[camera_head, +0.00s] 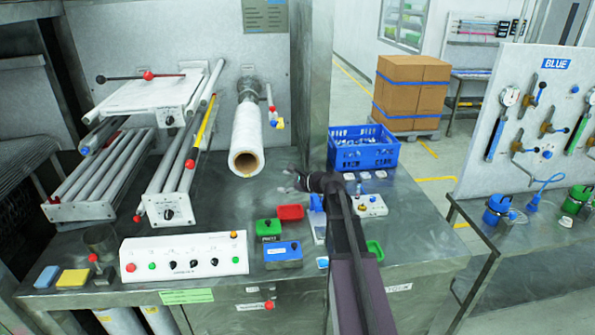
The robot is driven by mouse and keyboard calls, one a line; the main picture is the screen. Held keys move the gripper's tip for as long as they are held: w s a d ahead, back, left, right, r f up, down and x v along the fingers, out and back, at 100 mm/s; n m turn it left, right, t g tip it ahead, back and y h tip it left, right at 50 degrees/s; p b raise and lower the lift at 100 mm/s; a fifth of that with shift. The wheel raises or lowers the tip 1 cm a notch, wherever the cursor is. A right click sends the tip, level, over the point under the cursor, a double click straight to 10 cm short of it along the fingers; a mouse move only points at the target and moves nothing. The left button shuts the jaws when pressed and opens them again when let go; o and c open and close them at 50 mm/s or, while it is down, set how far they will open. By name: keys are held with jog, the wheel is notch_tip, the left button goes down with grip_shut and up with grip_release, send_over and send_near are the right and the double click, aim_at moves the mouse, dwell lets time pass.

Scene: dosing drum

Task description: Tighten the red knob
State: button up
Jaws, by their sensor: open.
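Several red round parts show, and I cannot tell which one is the red knob. One red ball (148,75) sits on a dark bar over the upper white machine. Another red ball (190,164) is beside the yellow bar. A red ball (94,257) tops a short stick by the metal cup. A red round button (131,268) is at the left of the white control box. A small red knob (269,305) is on the bench front. My gripper (287,181) is open and empty, above the bench right of the film roll, apart from all of these.
A white film roll (248,140) projects from the back wall. Red tray (290,212), green box (268,229) and blue box (283,252) lie near my arm. A blue crate (364,149) stands behind it. The white control box (184,257) is at front left. A metal post (311,80) rises behind.

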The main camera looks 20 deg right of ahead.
jog(key=s+a+f+n+g+b, duration=0.2)
jog(key=s+a+f+n+g, duration=0.2)
jog(key=s+a+f+n, duration=0.3)
jog(key=s+a+f+n+g+h+b, duration=0.3)
jog(key=s+f+n, duration=0.4)
jog(key=s, duration=0.3)
jog(key=s+a+f+n+g+h+b, duration=0.3)
jog(key=s+f+n, duration=0.4)
jog(key=s, duration=0.3)
jog(key=shift+a+f+n+g+h+b, duration=0.15)
jog(key=shift+a+n+g+h+b, duration=0.25)
jog(key=shift+a+g+h, duration=0.6)
jog(key=shift+a, duration=0.1)
jog(key=shift+c, duration=1.1)
jog(key=shift+s, duration=0.1)
